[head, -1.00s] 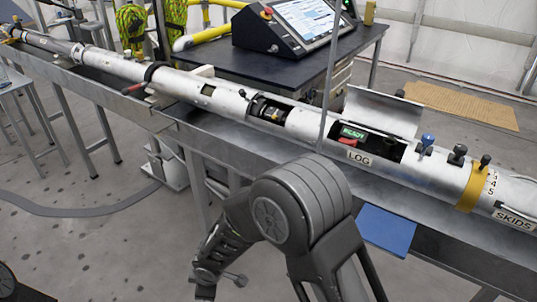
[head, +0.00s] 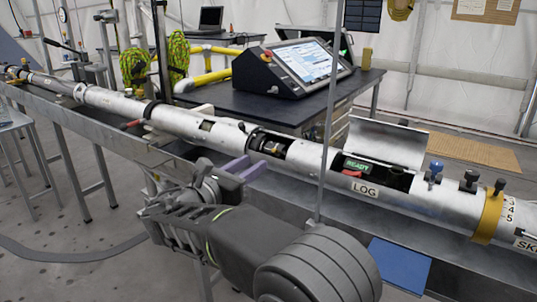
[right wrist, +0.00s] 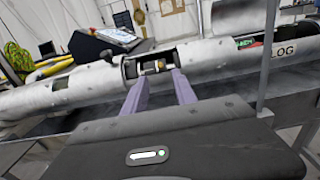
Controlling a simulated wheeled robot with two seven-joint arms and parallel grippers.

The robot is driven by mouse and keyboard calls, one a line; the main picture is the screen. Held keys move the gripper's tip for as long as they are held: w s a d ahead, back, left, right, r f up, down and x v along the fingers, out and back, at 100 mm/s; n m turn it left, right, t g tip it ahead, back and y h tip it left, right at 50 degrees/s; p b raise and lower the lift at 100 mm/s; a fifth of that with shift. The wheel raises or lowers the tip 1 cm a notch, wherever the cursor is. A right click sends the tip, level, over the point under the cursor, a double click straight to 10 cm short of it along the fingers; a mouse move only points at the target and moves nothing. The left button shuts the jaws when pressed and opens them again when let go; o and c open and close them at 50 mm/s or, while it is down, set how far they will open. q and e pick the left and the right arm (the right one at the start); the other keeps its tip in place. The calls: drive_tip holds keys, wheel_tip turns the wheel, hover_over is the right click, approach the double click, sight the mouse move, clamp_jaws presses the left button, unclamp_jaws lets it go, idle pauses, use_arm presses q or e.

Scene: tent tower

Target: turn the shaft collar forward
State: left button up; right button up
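The long silver tube lies across the bench, with an open window in its side. Inside the window is the shaft collar (head: 268,144), dark with a brass-coloured part; it also shows in the right wrist view (right wrist: 154,66). My right gripper (head: 250,166) is in front of the tube, just below the window. In the right wrist view its two purple fingers (right wrist: 160,78) stand apart, pointing at the window with nothing between them. The collar appears beyond the fingertips, not between them. My left gripper is not in view.
A thin upright pole (head: 327,130) stands just right of the window. A raised cover (head: 388,145) and a green "READY" display (head: 357,165) are farther right. A console (head: 292,70) sits on the dark table behind. Knobs (head: 468,182) stick up from the tube's right part.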

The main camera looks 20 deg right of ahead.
sight(273, 151)
drive_tip(key=shift+b+x, duration=0.3)
drive_tip(key=shift+x, duration=3.6)
drive_tip(key=shift+c, duration=0.2)
clamp_jaws()
